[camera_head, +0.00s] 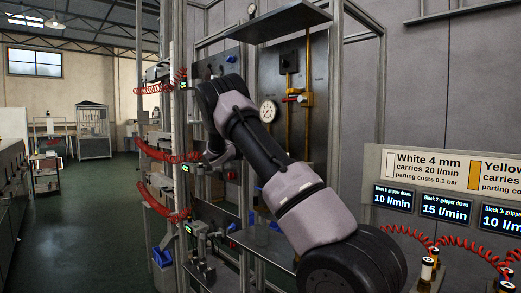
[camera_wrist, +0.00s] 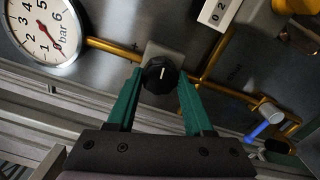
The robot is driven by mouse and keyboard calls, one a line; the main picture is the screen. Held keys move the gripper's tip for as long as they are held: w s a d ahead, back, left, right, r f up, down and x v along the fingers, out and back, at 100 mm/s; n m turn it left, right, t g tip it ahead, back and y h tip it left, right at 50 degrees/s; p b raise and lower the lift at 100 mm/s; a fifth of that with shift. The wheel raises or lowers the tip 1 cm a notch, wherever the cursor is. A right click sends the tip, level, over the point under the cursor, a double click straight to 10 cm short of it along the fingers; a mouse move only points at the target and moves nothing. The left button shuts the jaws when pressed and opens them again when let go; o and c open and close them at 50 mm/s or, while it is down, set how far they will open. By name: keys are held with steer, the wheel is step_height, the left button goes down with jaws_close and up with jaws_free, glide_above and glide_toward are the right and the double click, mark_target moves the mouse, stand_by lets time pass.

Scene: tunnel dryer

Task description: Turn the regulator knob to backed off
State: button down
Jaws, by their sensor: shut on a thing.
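The regulator knob (camera_wrist: 159,74) is a round black knob with a short white mark, on a grey block in the wrist view. The mark points nearly straight up in that view. My gripper (camera_wrist: 159,88) has green fingers, one on each side of the knob, shut on it. A round white pressure gauge (camera_wrist: 42,30) marked in bar is at the upper left; it also shows on the panel in the head view (camera_head: 268,111). Its exact reading is hard to tell. In the head view my arm hides the knob and my fingertips.
Brass pipes (camera_wrist: 222,60) run beside the knob. A blue-handled valve (camera_wrist: 262,128) is at the lower right of the wrist view. A counter display (camera_wrist: 216,12) is above. Red coiled hoses (camera_head: 165,154) hang left of my arm. Flow displays (camera_head: 392,198) stand at right.

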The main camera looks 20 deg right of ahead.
steer(key=shift+s+f+n+t+y, duration=0.1)
steer(key=shift+n+t+y, duration=0.1)
steer(key=shift+n, duration=4.05)
steer(key=shift+s+f+n+t+y, duration=0.1)
steer(key=shift+n+t, duration=0.1)
steer(key=shift+n, duration=4.05)
steer(key=shift+c, duration=1.4)
jaws_free()
